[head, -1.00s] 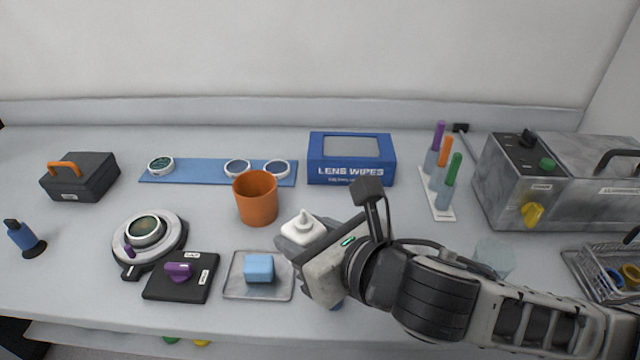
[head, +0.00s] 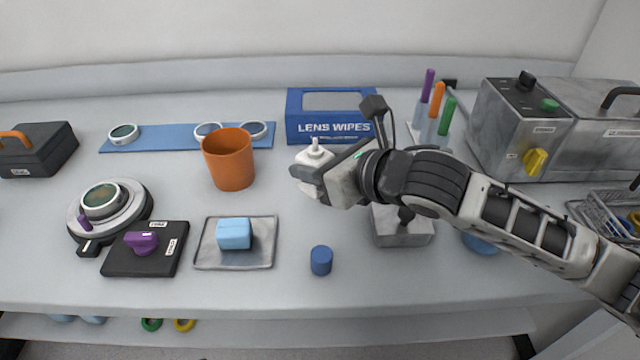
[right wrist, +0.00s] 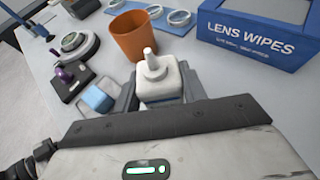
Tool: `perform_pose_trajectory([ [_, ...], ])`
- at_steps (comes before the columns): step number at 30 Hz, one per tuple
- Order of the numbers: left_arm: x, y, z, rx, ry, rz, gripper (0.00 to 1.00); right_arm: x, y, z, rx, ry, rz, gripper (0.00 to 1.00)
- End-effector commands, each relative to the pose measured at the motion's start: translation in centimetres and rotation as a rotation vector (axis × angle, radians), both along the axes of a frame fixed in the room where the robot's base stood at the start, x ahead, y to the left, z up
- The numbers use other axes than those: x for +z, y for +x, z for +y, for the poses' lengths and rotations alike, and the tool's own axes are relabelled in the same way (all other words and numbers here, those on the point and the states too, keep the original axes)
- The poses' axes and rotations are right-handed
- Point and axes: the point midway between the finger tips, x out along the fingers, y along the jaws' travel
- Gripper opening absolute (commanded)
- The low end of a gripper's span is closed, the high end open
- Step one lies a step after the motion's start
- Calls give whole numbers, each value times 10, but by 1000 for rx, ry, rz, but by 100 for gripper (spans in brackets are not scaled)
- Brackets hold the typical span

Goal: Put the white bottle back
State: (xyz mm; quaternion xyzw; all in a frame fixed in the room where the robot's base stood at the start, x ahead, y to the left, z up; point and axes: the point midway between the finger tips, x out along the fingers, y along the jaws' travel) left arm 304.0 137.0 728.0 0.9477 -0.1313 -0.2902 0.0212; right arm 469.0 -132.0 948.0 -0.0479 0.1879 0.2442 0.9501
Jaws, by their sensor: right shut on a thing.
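The white bottle (head: 314,154) has a pointed nozzle on top and is upright between the fingers of my right gripper (head: 308,174). In the right wrist view the bottle (right wrist: 158,80) sits between both fingers, its lower part hidden by the gripper. My right gripper is shut on it, in front of the lens wipes box and right of the orange cup. Whether the bottle touches the table I cannot tell. My left gripper is not in view.
The orange cup (head: 229,160) stands just left of the bottle; the blue lens wipes box (head: 331,128) is behind. A tray (head: 205,257) with a blue block, a small blue cylinder (head: 321,261) and a grey metal box (head: 400,234) are in front. Table between is clear.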

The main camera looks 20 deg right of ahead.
Motion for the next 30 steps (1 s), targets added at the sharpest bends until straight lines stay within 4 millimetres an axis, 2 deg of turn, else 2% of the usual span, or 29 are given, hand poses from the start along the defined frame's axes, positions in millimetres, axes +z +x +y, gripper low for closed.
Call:
perform_pose_trajectory([
  [5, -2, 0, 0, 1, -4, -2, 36, -15, 8, -7, -1, 2, 2, 17],
  [9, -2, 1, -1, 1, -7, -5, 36, -37, 7, -6, 1, 5, 4, 17],
  [11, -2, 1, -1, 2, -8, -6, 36, -41, 7, -7, 1, 4, 1, 17],
  [22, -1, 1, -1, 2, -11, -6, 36, -45, 8, -7, 3, 0, -2, 17],
  [23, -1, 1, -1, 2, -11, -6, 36, -45, 8, -7, 2, 0, -1, 44],
  [25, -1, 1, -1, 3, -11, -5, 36, -45, 8, -7, 2, 0, -1, 63],
  [30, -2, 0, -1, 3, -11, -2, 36, -45, 7, -7, 2, 0, -1, 63],
])
